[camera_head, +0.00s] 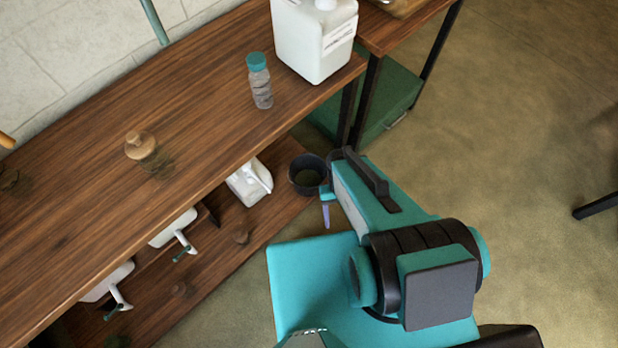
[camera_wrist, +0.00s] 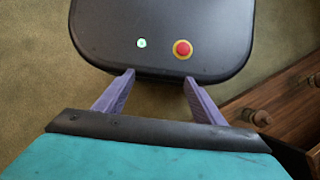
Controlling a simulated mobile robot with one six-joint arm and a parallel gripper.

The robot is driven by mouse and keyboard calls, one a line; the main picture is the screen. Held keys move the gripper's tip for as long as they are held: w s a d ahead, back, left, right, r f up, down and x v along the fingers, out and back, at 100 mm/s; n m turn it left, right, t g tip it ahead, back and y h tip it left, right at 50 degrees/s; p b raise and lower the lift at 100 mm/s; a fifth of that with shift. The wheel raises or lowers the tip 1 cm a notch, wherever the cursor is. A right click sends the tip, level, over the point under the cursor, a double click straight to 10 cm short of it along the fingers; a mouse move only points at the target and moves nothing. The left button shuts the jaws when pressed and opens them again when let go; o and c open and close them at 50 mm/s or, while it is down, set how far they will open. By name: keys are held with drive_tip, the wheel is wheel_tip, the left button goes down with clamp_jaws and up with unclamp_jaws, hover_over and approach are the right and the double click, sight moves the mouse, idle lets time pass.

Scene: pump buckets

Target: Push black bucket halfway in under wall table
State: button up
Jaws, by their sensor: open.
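The black bucket (camera_head: 308,172) appears upright on the right end of the wooden lower shelf (camera_head: 285,212) of the wall table (camera_head: 200,100). Its right side is close to my arm. My gripper (camera_head: 326,214) is just right of and in front of the bucket in the head view; one purple finger shows there, pointing down. In the wrist view my gripper (camera_wrist: 158,78) has both purple fingers apart with nothing between them. The bucket is not seen in the wrist view.
White pump containers (camera_head: 250,182) stand along the lower shelf left of the bucket. A white jug (camera_head: 315,40) and a teal-capped bottle (camera_head: 260,82) stand on the tabletop. A green box (camera_head: 395,105) sits behind the table legs.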

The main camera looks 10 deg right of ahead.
drive_tip(key=shift+c, duration=0.2)
drive_tip(key=shift+r, duration=0.15)
drive_tip(key=c, duration=0.7)
drive_tip(key=shift+r+p, duration=0.3)
drive_tip(key=shift+p, duration=0.15)
drive_tip(key=c, duration=0.4)
wheel_tip(320, 180, up, 16)
drive_tip(key=p, duration=1.6)
drive_tip(key=shift+s+r, duration=0.1)
clamp_jaws()
drive_tip(key=shift+s, duration=0.1)
